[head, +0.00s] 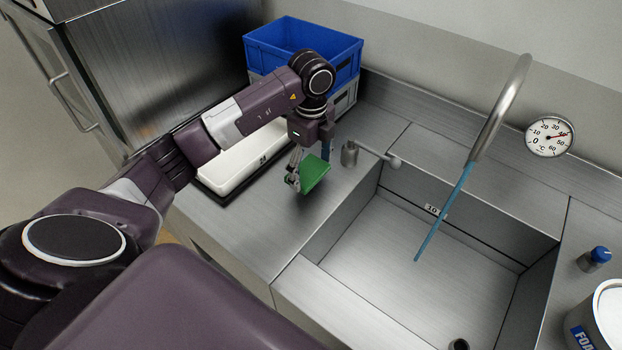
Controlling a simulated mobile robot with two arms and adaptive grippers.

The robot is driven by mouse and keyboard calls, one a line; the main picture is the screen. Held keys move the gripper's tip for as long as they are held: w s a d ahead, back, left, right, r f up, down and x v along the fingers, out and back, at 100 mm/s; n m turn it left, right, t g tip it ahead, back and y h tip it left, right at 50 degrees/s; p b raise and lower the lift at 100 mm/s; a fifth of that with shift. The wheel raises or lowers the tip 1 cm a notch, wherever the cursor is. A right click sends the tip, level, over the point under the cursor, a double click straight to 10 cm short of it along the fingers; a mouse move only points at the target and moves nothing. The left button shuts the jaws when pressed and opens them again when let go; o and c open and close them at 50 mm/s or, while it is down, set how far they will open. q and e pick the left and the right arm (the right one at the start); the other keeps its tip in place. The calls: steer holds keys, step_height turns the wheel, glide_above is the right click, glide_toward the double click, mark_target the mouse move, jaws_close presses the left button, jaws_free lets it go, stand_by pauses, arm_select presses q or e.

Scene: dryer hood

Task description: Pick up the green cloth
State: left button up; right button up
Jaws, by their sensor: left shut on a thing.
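The green cloth (315,174) is a small flat piece held at the fingers of my left gripper (304,178), over the steel counter to the left of the sink. My left gripper is shut on it. The cloth looks tilted and seems a little above the counter, though the gap is hard to judge. Part of the cloth is hidden behind the fingers. My right gripper is not in view.
A white-lidded tray (235,165) lies left of the gripper. A blue crate (335,55) on a grey one stands behind. The steel sink (400,260) with a tap (500,105) running blue water is to the right. A white tub (608,315) is at far right.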

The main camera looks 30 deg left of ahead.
mark_target(311, 171)
arm_select(q)
step_height(311, 171, up, 16)
steer(key=shift+f, duration=0.15)
